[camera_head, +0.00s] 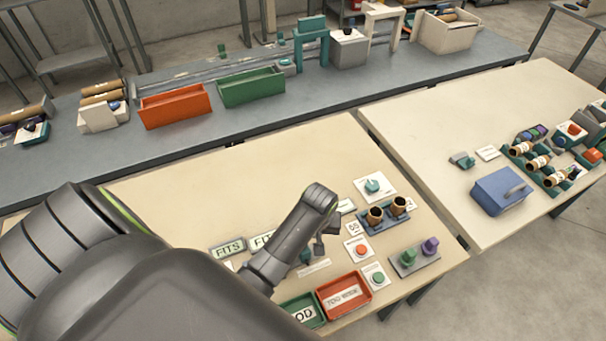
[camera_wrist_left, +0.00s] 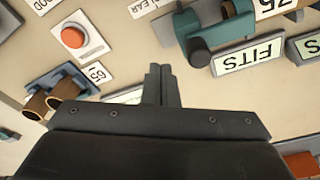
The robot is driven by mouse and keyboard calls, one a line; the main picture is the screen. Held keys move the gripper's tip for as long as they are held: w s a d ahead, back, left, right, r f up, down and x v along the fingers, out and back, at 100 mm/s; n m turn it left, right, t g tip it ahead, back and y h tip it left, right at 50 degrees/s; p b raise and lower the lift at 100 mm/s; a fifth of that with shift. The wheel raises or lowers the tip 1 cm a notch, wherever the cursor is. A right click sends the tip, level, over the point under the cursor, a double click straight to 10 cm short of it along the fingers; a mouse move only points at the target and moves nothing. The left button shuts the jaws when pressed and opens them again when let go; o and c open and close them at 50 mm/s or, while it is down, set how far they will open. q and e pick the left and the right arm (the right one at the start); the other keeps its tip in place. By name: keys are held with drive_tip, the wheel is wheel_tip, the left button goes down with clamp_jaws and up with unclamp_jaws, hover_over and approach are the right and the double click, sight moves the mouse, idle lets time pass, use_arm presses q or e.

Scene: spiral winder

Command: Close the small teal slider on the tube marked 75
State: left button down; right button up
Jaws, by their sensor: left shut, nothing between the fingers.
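My left gripper (camera_wrist_left: 160,82) is shut and empty in the left wrist view, its two dark fingers together above the table. In the head view the left gripper (camera_head: 318,250) hangs over the near table. The tube there shows only as a small brown piece (camera_wrist_left: 230,8). In the head view the gripper mostly hides a teal part (camera_head: 306,257).
A FITS sign (camera_wrist_left: 250,54) stands near the fixture. An orange button (camera_wrist_left: 73,37) and brown tubes in a blue holder (camera_wrist_left: 62,88) are at the left. In the head view, red (camera_head: 344,296) and green (camera_head: 302,312) trays sit at the table's front.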

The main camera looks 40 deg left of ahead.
use_arm(q)
wheel_tip(320, 180, up, 5)
idle(0.6)
idle(0.4)
